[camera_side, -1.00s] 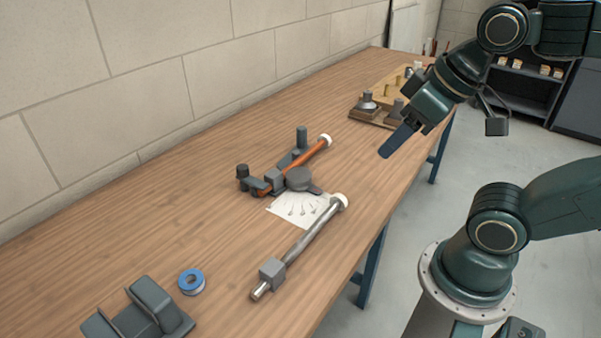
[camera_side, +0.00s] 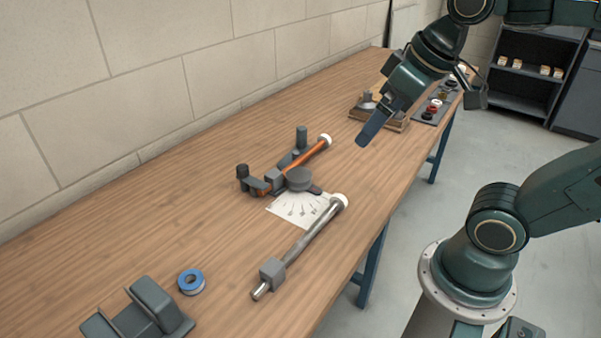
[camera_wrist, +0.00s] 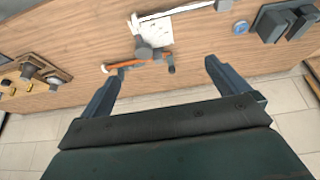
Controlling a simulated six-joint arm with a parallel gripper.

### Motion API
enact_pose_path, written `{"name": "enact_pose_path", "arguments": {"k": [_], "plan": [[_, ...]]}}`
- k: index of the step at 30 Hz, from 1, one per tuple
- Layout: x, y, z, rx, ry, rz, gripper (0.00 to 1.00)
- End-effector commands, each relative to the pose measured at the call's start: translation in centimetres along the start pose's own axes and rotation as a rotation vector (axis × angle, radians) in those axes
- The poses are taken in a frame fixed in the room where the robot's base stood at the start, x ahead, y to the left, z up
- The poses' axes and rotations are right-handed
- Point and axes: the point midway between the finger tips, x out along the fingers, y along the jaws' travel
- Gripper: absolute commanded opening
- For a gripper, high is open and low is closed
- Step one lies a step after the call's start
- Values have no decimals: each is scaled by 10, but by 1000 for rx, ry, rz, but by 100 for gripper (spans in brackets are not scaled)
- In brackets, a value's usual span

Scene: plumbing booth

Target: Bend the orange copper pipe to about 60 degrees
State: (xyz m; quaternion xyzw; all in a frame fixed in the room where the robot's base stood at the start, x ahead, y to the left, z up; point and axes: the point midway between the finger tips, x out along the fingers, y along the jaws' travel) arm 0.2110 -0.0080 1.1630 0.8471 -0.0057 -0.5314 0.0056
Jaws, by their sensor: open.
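The orange copper pipe (camera_side: 308,157) lies straight in the dark pipe bender (camera_side: 299,179) on the bench, with a white cap at its far end. Part of it is hidden by the bender's grey block. A paper angle chart (camera_side: 291,210) lies beside the bender. A grey metal bar (camera_side: 312,235) with a white end and a square block lies across the near side of the chart. My gripper (camera_side: 364,138) is open and empty, above the bench to the right of the pipe. In the wrist view my gripper (camera_wrist: 162,75) has its fingers wide apart; the pipe (camera_wrist: 124,64) shows beyond them.
A blue tape roll (camera_side: 191,281) and a dark grey stand (camera_side: 145,312) are at the near left. A wooden rack (camera_side: 366,112) and a dark tray of small parts (camera_side: 436,106) stand at the far end. The block wall borders the bench's left side.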

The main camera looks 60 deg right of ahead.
Motion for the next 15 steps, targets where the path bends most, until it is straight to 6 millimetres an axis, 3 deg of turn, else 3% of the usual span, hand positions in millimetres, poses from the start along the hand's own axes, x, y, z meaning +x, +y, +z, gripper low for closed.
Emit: {"name": "enact_pose_path", "arguments": {"k": [15], "plan": [[26, 38, -107, -6, -124, 30, 100]]}}
